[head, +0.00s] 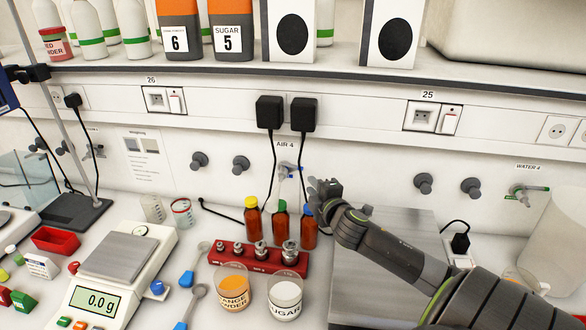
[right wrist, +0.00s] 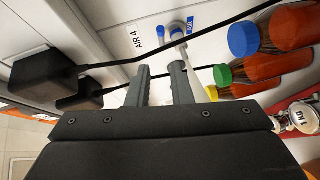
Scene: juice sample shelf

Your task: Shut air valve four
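The air valve four (head: 289,168) is a small pale tap with blue parts on the back wall, under the "AIR 4" label (head: 285,145). In the right wrist view the valve (right wrist: 176,32) lies just beyond my fingertips, with a blue part at its top. My right gripper (head: 325,190) is to the right of the valve, close to it. In the right wrist view my right gripper (right wrist: 160,78) has its two fingers apart with nothing between them. Whether a fingertip touches the valve I cannot tell. My left gripper is not in view.
Two black plugs (head: 270,112) hang cables beside the valve. Brown bottles (head: 280,222) with coloured caps stand below it, behind a red weight block (head: 258,262). Beakers, a balance (head: 118,258) and a grey plate (head: 375,285) fill the bench. A shelf (head: 300,62) runs above.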

